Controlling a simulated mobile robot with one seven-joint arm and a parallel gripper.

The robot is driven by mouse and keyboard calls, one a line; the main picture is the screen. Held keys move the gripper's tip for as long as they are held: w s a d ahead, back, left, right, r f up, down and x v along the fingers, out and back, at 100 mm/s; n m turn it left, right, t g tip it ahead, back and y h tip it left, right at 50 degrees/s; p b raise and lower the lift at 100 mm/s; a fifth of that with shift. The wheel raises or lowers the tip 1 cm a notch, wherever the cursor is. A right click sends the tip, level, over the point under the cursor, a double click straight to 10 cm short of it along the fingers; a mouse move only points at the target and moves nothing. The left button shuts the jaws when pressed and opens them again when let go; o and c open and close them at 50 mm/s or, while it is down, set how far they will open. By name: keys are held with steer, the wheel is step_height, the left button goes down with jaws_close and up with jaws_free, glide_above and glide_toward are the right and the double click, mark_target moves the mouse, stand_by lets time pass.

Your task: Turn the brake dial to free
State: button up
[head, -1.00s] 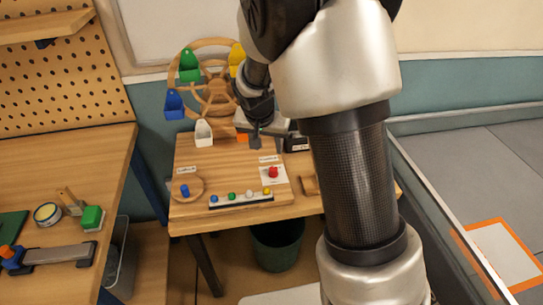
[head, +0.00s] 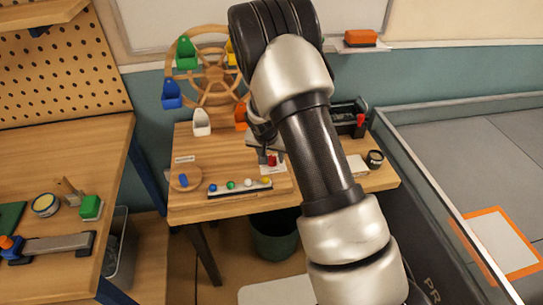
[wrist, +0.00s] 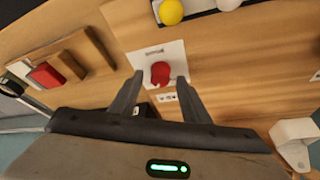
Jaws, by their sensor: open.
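A red knob (wrist: 160,72) stands on a white plate (wrist: 173,55) with a small slot and a printed label. My gripper (wrist: 160,79) is open, with its fingertips to either side of the red knob in the wrist view. I cannot tell whether they reach down around it or hang above it. In the head view my gripper (head: 263,156) is at the red knob (head: 272,160), partly covered by my arm. A blue knob (head: 183,180) sits on a round wooden disc (head: 194,181) at the board's left. The label words are too small to read.
A strip of coloured buttons (head: 240,188) lies at the board's front edge. A wooden wheel (head: 216,88) with coloured buckets stands behind.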

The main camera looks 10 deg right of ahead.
steer(key=shift+c, duration=0.3)
steer(key=c, duration=1)
steer(key=shift+n, duration=0.3)
steer(key=n, duration=0.1)
steer(key=n+y, duration=0.1)
steer(key=shift+d+n, duration=0.2)
steer(key=shift+n, duration=0.1)
steer(key=n+y+p, duration=0.1)
steer(key=n, duration=0.2)
steer(key=shift+d+r+n+y+p, duration=0.1)
steer(key=shift+d+n+y+p, duration=0.05)
steer(key=shift+n+y+p, duration=0.2)
steer(key=n+y+p, duration=0.1)
steer(key=n+p, duration=0.1)
steer(key=n, duration=0.1)
steer(key=shift+n, duration=0.25)
steer(key=shift+d+n+g+y+p, duration=0.1)
steer(key=shift+n+g+y+p, duration=0.55)
steer(key=shift+n, duration=1.15)
